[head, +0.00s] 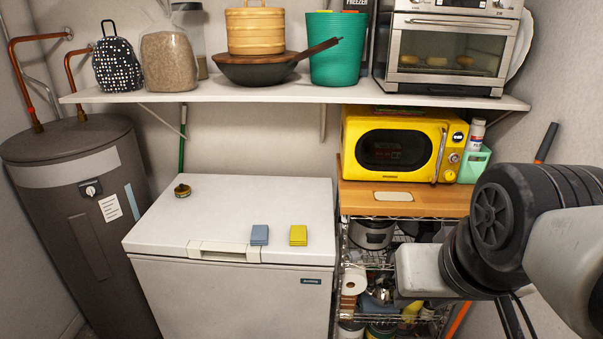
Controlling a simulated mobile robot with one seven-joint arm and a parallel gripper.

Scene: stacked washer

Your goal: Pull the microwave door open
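The yellow microwave (457,128) sits on a wooden board on top of a wire rack, below the wall shelf. Its door (393,149), with a dark window, looks shut. The upright silver handle (440,155) is on the door's right side, beside the knobs. My arm comes in from the right. Its pale end part, my gripper (418,272), is in front of the rack, lower than the microwave and apart from it. Its fingers cannot be made out, so open or shut does not show.
A green holder with a bottle (473,165) stands right of the microwave. The wooden board (405,199) juts out in front. A white chest freezer (225,215) with two sponges is to the left. The shelf (290,89) above carries a toaster oven (450,48).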

